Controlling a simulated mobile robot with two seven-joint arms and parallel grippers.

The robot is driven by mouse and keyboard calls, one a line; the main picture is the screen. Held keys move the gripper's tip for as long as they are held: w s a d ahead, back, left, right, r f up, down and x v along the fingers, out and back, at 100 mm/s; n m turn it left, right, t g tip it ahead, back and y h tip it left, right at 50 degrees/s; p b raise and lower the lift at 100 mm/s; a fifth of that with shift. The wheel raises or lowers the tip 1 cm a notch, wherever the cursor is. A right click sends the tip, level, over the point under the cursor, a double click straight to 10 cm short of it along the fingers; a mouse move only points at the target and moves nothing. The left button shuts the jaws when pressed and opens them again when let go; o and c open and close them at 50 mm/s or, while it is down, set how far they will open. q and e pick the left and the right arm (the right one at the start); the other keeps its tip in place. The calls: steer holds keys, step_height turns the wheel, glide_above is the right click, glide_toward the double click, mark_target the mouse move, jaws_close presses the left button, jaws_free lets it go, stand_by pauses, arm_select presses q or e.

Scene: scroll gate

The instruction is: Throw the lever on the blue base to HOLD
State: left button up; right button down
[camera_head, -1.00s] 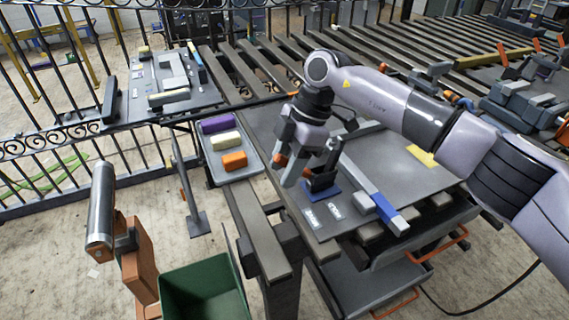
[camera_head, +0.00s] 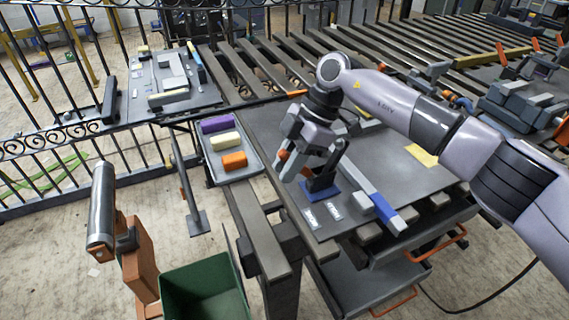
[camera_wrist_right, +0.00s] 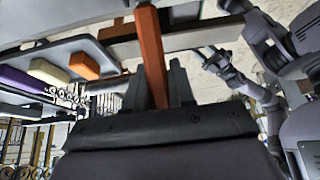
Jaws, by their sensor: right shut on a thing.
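The blue base (camera_head: 316,190) sits near the front left edge of the grey bench top, with a dark block on it. Its orange lever (camera_head: 283,156) shows partly at the gripper. Two small white labels (camera_head: 322,214) lie in front of the base, too small to read. My right gripper (camera_head: 296,172) is above and just left of the base, shut on the lever. In the right wrist view the orange lever (camera_wrist_right: 151,52) runs between the two dark fingers. The lever's lower end is largely hidden. My left gripper is not in view.
A grey-and-blue bar (camera_head: 372,192) lies just right of the base. A tray (camera_head: 222,174) with purple, cream and orange blocks stands left of the bench top. A green bin (camera_head: 205,290) is at the lower front. A yellow patch (camera_head: 422,155) is on the bench top.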

steer(key=shift+w+d+r+g+y+p, duration=0.2)
steer(key=shift+d+r+g+y+p, duration=0.1)
steer(key=shift+d+r+y, duration=0.3)
steer(key=shift+w+d+r+y, duration=0.2)
steer(key=shift+d+y, duration=0.1)
steer(key=shift+y, duration=0.5)
steer(key=shift+w+d+r+g+y+b, duration=0.2)
steer(key=shift+d+g+y, duration=0.25)
steer(key=shift+y, duration=0.2)
steer(key=shift+w+d+r+g+y+b, duration=0.2)
steer(key=shift+d+g+y, duration=0.2)
steer(key=shift+y, duration=0.25)
steer(key=c, duration=1)
jaws_free()
steer(key=shift+c, duration=0.2)
steer(key=shift+b+v, duration=1.05)
steer(key=shift+v, duration=2.6)
